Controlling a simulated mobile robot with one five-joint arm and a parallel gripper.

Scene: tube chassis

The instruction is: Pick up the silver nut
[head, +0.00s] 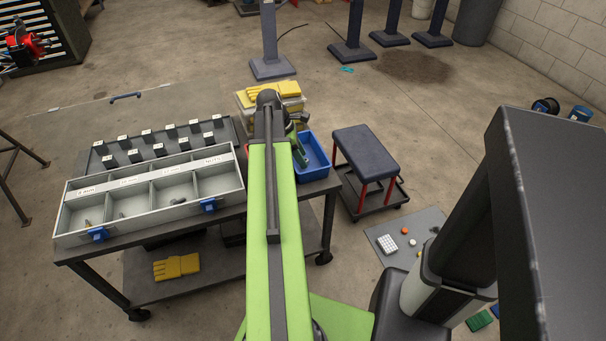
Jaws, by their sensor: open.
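A grey tray (150,233) with several compartments stands on the cart at the left. Small metallic pieces lie in it: one in the left compartment (87,222), one further right (121,214) and one near the middle (178,201). They are too small to tell which is the silver nut. My green arm reaches forward over the cart, right of the tray. My gripper (299,143) is partly hidden behind the arm's end, above the blue bin, apart from the tray. It is open; its fingertips are not clear.
The blue bin (318,157) and a clear box of yellow gloves (282,90) stand on the cart's right end. A rack of black blocks (160,144) lies behind the tray. A padded stool (366,151) stands right of the cart.

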